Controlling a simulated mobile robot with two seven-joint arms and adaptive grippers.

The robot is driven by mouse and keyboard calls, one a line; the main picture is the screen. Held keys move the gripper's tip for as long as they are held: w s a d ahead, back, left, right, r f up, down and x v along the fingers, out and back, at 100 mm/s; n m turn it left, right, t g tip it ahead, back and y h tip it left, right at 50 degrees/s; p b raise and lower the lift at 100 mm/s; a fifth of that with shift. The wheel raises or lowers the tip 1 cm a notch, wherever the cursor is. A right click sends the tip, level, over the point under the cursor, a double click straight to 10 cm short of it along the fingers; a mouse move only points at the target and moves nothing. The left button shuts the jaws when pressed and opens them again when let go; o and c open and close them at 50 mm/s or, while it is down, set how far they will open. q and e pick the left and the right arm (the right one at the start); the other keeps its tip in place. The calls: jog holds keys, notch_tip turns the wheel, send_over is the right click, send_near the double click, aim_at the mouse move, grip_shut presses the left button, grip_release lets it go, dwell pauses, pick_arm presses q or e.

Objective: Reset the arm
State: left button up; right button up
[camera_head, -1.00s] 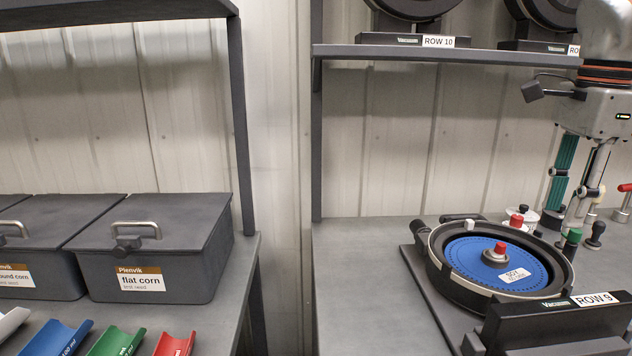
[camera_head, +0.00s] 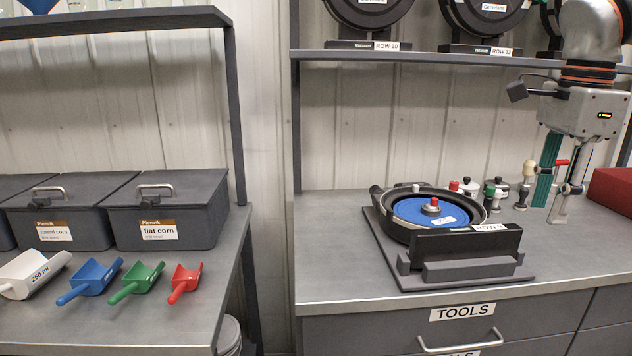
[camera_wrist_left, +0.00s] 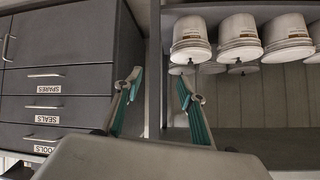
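My right gripper (camera_head: 550,212) hangs fingers down from the upper right in the head view, over the right bench, with a gap between its teal-padded fingers. It holds nothing that I can see. My left gripper (camera_wrist_left: 160,92) shows only in the left wrist view. Its two teal fingers stand apart and nothing is between them. A seed meter (camera_head: 387,213) with a blue disc (camera_head: 410,210) and a red-topped hub (camera_head: 431,206) sits on a dark stand (camera_head: 460,243) on the bench, left of and apart from my right gripper.
Small knobbed tools (camera_head: 489,194) stand behind the meter; a red box (camera_head: 612,189) is at the right edge. On the left bench are lidded bins (camera_head: 170,213) and several scoops (camera_head: 136,284). Drawers (camera_wrist_left: 57,85) and white buckets (camera_wrist_left: 191,38) show in the left wrist view.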

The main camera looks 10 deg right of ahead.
jog(key=a+f+m+t+y+p, duration=0.25)
jog(key=f+m+t+y, duration=0.3)
jog(key=f+m, duration=0.9)
jog(key=a+f+m+t+y+p, duration=0.3)
jog(key=f+m+t, duration=0.5)
jog(key=f, duration=1.2)
pick_arm(q)
jog(key=shift+n, duration=0.3)
jog(key=r+p, duration=0.2)
jog(key=r, duration=0.1)
jog(key=s+r+p, duration=0.1)
jog(key=shift+d+r+p, duration=0.35)
jog(key=shift+d+r, duration=0.05)
pick_arm(e)
jog(key=s+a+f+m+g+h, duration=0.3)
jog(key=s+a+f+m+h, duration=0.2)
jog(key=s+a+f+m, duration=1.2)
jog(key=a+m, duration=0.1)
jog(key=m, duration=0.6)
jog(key=shift+a+h, duration=0.35)
pick_arm(q)
jog(key=shift+w+r, duration=0.1)
jog(key=shift+r, duration=0.2)
pick_arm(e)
jog(key=shift+w+g, duration=0.1)
jog(key=shift+g, duration=0.15)
